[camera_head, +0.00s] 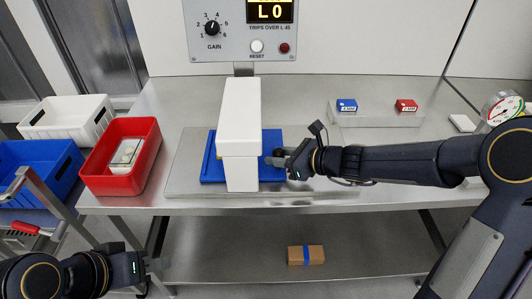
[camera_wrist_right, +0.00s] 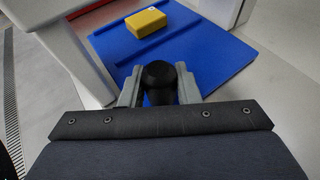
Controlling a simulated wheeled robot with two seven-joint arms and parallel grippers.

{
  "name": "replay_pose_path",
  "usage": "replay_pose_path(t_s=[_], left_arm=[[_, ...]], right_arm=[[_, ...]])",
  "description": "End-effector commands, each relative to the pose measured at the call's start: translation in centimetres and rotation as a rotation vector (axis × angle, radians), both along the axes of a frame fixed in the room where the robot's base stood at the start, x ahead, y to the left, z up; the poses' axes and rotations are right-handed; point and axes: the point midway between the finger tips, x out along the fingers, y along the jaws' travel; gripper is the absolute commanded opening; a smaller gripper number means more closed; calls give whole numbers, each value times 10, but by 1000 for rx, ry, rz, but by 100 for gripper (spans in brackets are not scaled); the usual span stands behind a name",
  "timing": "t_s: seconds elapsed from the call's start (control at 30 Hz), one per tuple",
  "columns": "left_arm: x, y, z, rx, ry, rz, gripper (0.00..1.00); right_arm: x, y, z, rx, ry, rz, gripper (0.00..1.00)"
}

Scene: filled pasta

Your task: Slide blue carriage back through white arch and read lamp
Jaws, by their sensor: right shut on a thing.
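The blue carriage (camera_head: 270,145) lies flat on a grey base plate (camera_head: 185,180), under the white arch (camera_head: 240,120), showing on both sides of it. My right gripper (camera_head: 280,160) is shut on the carriage's black knob (camera_wrist_right: 159,78), to the right of the arch. In the right wrist view the blue carriage (camera_wrist_right: 215,65) carries a yellow block (camera_wrist_right: 147,22). The small red lamp (camera_head: 285,48) on the panel looks dark red. The display (camera_head: 270,11) above it reads L0. My left gripper (camera_head: 157,266) is low at the left, away from the carriage; its opening is unclear.
A red bin (camera_head: 148,167) holding a pale packet stands left of the base plate, with white (camera_head: 68,104) and blue (camera_head: 20,157) bins further left. Blue (camera_head: 346,105) and red (camera_head: 406,105) blocks and a dial scale (camera_head: 506,108) stand at right. A brown box (camera_head: 296,255) lies on the lower shelf.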

Motion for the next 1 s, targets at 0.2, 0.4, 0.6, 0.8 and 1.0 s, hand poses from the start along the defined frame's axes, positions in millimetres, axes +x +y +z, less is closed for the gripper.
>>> replay_pose_path(t_s=[0.2,0.4,0.6,0.8,1.0], left_arm=[[0,0,21,0,0,0,36],[0,0,34,0,0,0,36],[0,0,42,0,0,0,36],[0,0,46,0,0,0,36],[0,0,48,0,0,0,36]], right_arm=[[1,-61,3,-3,3,-11,0],[1,-112,2,-2,4,-9,0],[0,-154,1,-2,2,-6,0],[0,-180,0,-1,2,-3,0],[0,-192,0,0,2,-2,0]])
